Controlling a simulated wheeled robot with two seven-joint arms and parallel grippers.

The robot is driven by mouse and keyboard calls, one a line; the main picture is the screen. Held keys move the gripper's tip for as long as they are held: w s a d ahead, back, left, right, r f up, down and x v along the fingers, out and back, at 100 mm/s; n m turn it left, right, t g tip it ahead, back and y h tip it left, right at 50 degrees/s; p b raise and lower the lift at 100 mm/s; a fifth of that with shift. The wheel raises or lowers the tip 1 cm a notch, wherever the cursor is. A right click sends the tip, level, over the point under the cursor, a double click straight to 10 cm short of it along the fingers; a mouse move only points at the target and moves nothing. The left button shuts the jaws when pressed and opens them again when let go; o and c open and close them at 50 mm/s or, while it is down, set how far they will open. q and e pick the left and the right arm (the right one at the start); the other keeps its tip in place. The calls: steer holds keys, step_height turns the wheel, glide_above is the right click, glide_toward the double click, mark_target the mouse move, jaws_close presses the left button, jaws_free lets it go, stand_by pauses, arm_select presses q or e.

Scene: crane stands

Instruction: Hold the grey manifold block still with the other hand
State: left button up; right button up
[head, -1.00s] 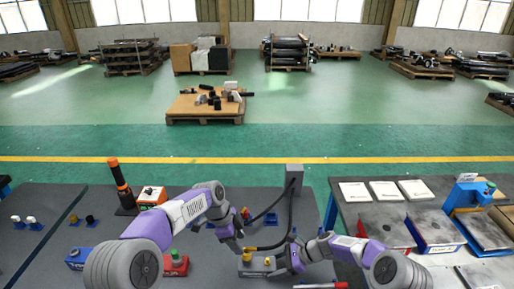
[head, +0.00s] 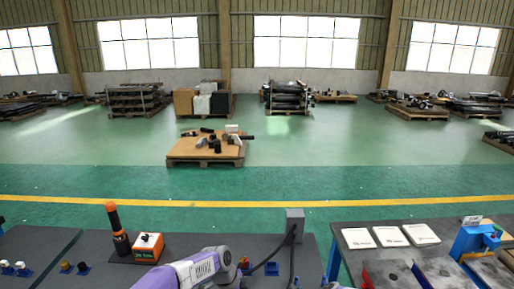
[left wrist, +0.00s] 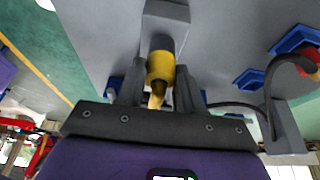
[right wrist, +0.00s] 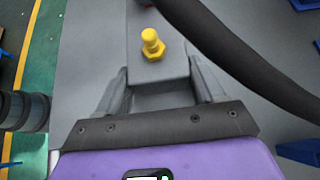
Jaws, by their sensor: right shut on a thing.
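The grey manifold block (right wrist: 160,72) is in the right wrist view, with a yellow hex-based fitting (right wrist: 152,44) on its top. My right gripper (right wrist: 156,84) is shut on the block, one finger at each side. In the left wrist view, a yellow sleeve (left wrist: 161,66) with a dark collar is between the fingers of my left gripper (left wrist: 160,88). The fingers lie close along its sides; whether they press on it is unclear. A grey block-like part (left wrist: 165,12) shows beyond the sleeve. Neither gripper shows in the head view.
A black hose (right wrist: 235,45) crosses the right wrist view and also shows right of my left gripper (left wrist: 275,85). A grey post (head: 295,224) stands on the dark bench. An orange-topped tool (head: 115,225) and an orange box (head: 148,247) stand at left. Another bench (head: 350,225) is at right.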

arm_select(q)
steer(key=c, duration=0.5)
steer(key=shift+r, duration=0.2)
steer(key=shift+r, duration=2.3)
arm_select(e)
steer(key=o, duration=1.3)
steer(key=shift+o, duration=0.2)
